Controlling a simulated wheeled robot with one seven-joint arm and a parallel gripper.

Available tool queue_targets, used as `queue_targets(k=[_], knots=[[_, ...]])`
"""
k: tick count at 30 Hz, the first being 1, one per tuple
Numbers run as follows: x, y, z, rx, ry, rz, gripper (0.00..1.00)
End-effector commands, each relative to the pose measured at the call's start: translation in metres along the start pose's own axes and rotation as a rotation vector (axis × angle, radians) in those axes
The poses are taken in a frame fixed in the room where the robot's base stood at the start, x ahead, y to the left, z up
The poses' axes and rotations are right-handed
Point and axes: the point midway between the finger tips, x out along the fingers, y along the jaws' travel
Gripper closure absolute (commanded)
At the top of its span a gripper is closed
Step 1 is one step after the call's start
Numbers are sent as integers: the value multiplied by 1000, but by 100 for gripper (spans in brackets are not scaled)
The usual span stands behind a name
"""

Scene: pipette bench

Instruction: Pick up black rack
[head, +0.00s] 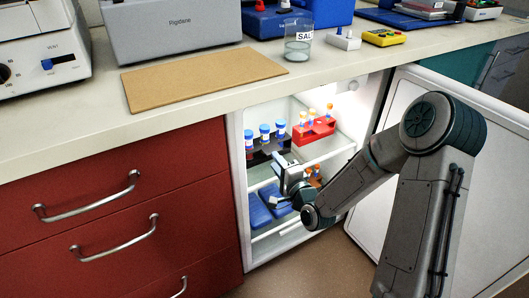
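The black rack (256,158) stands on the upper shelf of the open fridge, at the left. It holds several tubes with blue caps (264,129). My gripper (281,163) reaches into the fridge from the right. Its front end is at the right part of the black rack and covers some of it. I cannot tell whether it touches the rack or whether its fingers are apart or closed, because they are small here and partly hidden.
A red rack (314,131) with orange-capped tubes stands right of the black rack. Blue items (259,210) lie on the lower shelf, near another group of orange-capped tubes (314,174). The counter (190,108) overhangs the fridge. The open door (398,108) is at the right, behind my arm.

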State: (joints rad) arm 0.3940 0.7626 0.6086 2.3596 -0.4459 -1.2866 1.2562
Motion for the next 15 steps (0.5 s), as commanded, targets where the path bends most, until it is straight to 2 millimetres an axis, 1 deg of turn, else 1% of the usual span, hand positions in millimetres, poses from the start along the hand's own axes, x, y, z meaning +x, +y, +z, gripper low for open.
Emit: queue_targets(k=[4, 10, 12, 15], knots=[[13, 3, -3, -2, 1, -3, 68], [42, 5, -8, -2, 0, -1, 68], [49, 4, -8, -2, -1, -1, 68], [53, 3, -8, -1, 0, 0, 68]])
